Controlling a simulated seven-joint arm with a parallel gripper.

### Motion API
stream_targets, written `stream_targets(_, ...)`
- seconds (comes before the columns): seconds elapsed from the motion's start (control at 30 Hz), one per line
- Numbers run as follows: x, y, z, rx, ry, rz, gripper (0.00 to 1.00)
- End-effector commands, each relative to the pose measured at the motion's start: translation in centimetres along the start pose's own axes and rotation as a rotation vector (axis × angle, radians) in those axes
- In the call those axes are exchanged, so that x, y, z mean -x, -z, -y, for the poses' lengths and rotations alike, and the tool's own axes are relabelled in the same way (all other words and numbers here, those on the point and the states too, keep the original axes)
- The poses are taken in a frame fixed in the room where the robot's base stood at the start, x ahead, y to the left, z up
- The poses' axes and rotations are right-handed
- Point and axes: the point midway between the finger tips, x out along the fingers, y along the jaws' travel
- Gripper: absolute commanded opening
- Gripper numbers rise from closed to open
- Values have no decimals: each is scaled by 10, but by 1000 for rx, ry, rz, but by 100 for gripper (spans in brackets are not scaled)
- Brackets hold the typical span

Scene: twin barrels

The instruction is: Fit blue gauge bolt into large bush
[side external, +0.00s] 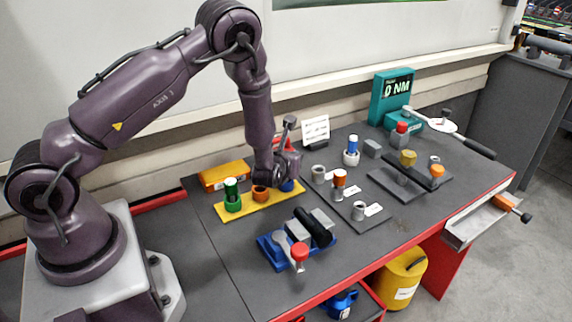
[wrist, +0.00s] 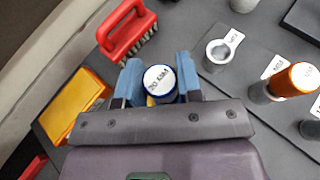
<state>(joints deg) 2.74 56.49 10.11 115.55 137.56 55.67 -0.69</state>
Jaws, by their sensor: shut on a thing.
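My gripper (side external: 277,178) is shut on a blue bolt (wrist: 160,82) with a white printed top. The bolt stands between the two fingers in the wrist view. In the side view its blue part (side external: 287,186) shows low at the right end of the yellow rack (side external: 262,206); I cannot tell whether it is seated or lifted clear. On the dark plate to the right, one empty grey bush (side external: 318,173) also shows in the wrist view (wrist: 219,52). A second open bush (side external: 358,210) is nearer the front. Their tags are too small to read, so I cannot tell which is large.
An orange-topped bolt (side external: 339,179) stands in a bush between the open ones. A green bolt (side external: 231,188) and an orange piece (side external: 260,193) sit on the rack. A red brush (wrist: 127,35) lies behind my gripper. A blue tool tray (side external: 270,250) is in front.

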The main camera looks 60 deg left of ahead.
Motion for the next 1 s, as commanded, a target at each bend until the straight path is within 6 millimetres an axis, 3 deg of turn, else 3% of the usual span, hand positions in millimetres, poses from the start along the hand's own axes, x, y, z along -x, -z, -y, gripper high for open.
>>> stream_targets(0.3, 20, -50, 1, 4, 3, 5, 3)
stream_targets(0.5, 28, -66, 5, -5, 6, 1, 3)
stream_targets(0.8, -6, -88, 60, 29, 3, 24, 3)
stream_targets(1.0, -15, -99, 78, 18, 1, 7, 3)
